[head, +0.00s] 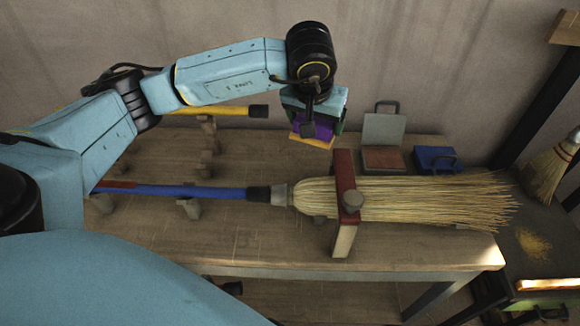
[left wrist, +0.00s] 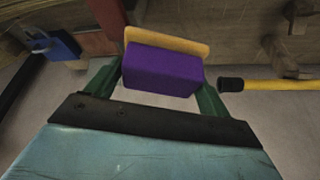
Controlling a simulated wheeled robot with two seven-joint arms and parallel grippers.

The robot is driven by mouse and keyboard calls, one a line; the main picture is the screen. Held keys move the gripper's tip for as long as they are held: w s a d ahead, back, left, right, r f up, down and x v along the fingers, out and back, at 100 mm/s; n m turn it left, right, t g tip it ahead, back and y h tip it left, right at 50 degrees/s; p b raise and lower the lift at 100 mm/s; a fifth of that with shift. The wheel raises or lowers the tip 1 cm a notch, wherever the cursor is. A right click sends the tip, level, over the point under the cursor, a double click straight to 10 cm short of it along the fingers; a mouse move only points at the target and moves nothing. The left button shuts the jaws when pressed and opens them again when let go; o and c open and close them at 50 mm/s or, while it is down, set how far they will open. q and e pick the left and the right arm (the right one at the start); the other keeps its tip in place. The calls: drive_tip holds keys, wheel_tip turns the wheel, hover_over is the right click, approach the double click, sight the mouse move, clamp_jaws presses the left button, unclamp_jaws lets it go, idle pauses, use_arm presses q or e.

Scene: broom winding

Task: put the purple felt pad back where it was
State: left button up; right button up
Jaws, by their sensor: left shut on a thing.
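The purple felt pad (head: 318,126) is a purple block with an orange-yellow board along one side. My left gripper (head: 317,118) is shut on it and holds it near the back of the workbench (head: 250,245), behind the broom clamp. In the left wrist view the pad (left wrist: 160,72) sits between the two green fingers (left wrist: 162,85), its orange board on the far side from the camera. I cannot tell whether the board touches the bench. My right gripper is not in view.
A broom (head: 410,198) with a blue handle lies along the bench under a red-brown clamp (head: 346,172). A yellow pole (head: 225,110) lies behind.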

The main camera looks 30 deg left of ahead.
use_arm(q)
drive_tip(key=w+a+f+n+y+b, duration=0.1)
drive_tip(key=w+a+n+b, duration=0.3)
drive_tip(key=w+a+b, duration=0.4)
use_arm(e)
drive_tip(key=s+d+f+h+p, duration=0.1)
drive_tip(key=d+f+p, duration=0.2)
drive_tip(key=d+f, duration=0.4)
use_arm(q)
drive_tip(key=f+b, duration=0.1)
drive_tip(key=f, duration=0.8)
drive_tip(key=s+a+f+b, duration=0.1)
drive_tip(key=f, duration=0.3)
drive_tip(key=shift+s+f+b, duration=0.1)
drive_tip(key=shift+f+b, duration=0.2)
drive_tip(key=shift+f, duration=0.1)
drive_tip(key=shift+g, duration=0.3)
wheel_tip(320, 180, down, 4)
drive_tip(key=shift+f+b, duration=0.15)
drive_tip(key=shift+b, duration=0.2)
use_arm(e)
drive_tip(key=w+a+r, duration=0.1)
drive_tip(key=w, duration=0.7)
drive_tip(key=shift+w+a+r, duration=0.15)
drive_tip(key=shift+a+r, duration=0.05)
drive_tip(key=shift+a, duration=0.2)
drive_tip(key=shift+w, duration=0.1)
use_arm(q)
drive_tip(key=shift+f, duration=0.15)
drive_tip(key=o, duration=0.9)
